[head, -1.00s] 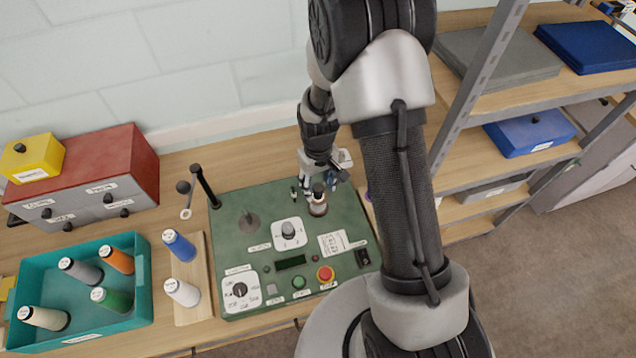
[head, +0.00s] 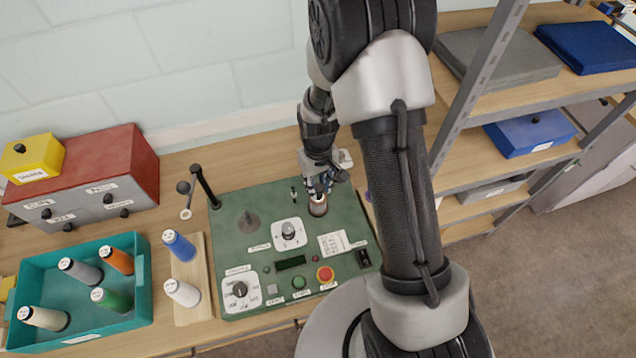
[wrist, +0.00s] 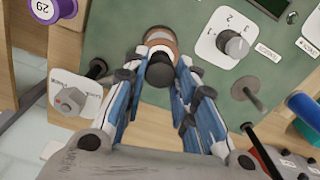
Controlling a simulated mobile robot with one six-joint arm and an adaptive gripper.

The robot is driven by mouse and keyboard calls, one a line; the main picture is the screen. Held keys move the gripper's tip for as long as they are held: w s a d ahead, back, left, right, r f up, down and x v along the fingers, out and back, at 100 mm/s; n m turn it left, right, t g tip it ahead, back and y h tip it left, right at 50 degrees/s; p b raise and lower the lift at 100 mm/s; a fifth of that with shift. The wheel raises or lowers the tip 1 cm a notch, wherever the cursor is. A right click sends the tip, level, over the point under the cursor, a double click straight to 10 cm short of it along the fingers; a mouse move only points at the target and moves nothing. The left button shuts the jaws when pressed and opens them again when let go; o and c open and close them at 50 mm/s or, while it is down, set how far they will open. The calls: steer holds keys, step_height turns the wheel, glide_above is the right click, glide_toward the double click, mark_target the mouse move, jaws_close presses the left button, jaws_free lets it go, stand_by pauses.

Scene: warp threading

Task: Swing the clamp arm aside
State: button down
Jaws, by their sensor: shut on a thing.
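A dark round knob (wrist: 160,72), which looks like the end of the clamp arm, lies between my fingertips in the wrist view. My gripper (head: 320,190) is shut on it at the back right of the green machine (head: 235,205). The rest of the clamp arm is hidden by my fingers, so I cannot tell which way it points. A copper-brown cylinder with a pale top (wrist: 158,38) stands just beyond the knob; its base (head: 318,208) shows below my gripper in the head view. A dark post (wrist: 97,68) stands left of the knob in the wrist view.
A black post (head: 205,188) with a ball-ended arm stands at the machine's left edge. A grey disc with a peg (head: 249,222) and a dial (head: 289,233) are left of my gripper. A teal bin (head: 80,290) holds several spools. Shelving (head: 480,90) stands at right.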

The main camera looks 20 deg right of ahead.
steer(key=shift+s+d, duration=0.1)
stand_by(0.3)
steer(key=shift+s+d+n+b, duration=0.4)
steer(key=shift+s+d+n, duration=0.2)
steer(key=shift+n, duration=0.3)
steer(key=s+d+n+b, duration=0.2)
steer(key=d+n+b, duration=0.1)
steer(key=d+n, duration=0.7)
steer(key=shift+d, duration=0.5)
steer(key=shift+w, duration=0.1)
steer(key=c, duration=1.3)
jaws_free()
steer(key=shift+r, duration=0.1)
